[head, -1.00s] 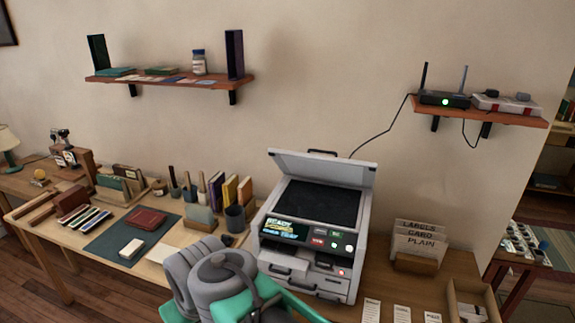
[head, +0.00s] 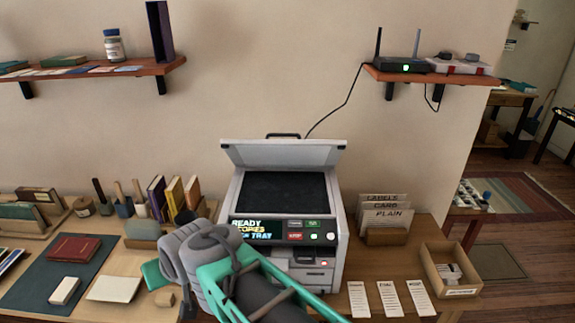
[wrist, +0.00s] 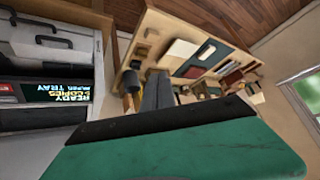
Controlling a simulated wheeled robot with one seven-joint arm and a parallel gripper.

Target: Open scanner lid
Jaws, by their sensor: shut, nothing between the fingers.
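The scanner (head: 240,205) is a light grey and white machine on the table in the head view. Its lid (head: 284,153) stands raised at the back, with a dark handle (head: 283,135) on its top edge, and the dark glass bed (head: 283,190) is exposed. The front panel reads READY. My gripper (wrist: 158,92) is shut and empty in the wrist view, apart from the scanner. In the head view my arm is in front and to the left of the scanner and hides its lower left front. The scanner's front panel (wrist: 45,92) is at the left of the wrist view.
A paper holder (head: 385,235) and an open box (head: 450,270) stand right of the scanner, with label cards (head: 390,298) in front. Books (head: 172,195) and brushes are on its left. A shelf with a router (head: 402,66) hangs above right.

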